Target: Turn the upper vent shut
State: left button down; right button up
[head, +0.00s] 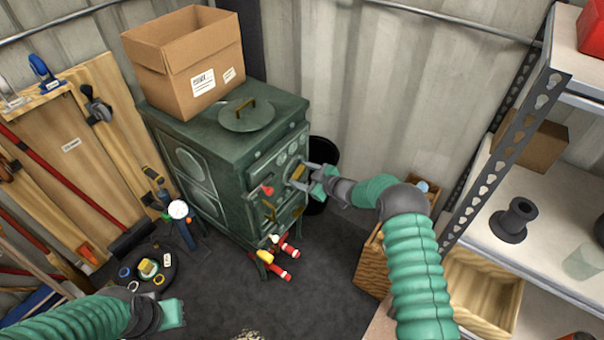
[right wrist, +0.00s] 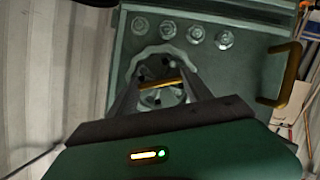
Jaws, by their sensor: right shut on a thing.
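The green stove (head: 205,140) stands against the back wall. Its upper vent is a round scalloped disc (right wrist: 148,56) on the front, with a brass bar (right wrist: 160,84) across its middle. My right gripper (head: 304,175) reaches the stove front from the right. In the right wrist view its fingers (right wrist: 162,78) lie on either side of the vent's middle, shut on the brass bar. The fingers hide parts of the vent. My left gripper (head: 172,314) is low at the left, away from the stove. Its finger opening is not clear.
A cardboard box (head: 187,65) and a round lid (head: 246,114) sit on the stove top. Red valves (head: 280,270) project low at its front. A black bin (head: 322,155) stands beside it. A shelf rack (head: 503,150) is at the right. The middle floor is clear.

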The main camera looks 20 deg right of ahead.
jog(key=shift+d+m+g+y, duration=0.1)
jog(key=shift+m+g+y, duration=0.65)
jog(key=shift+m, duration=0.75)
jog(key=o, duration=1.4)
jog(key=shift+c, duration=0.2)
jog(key=shift+w, duration=0.1)
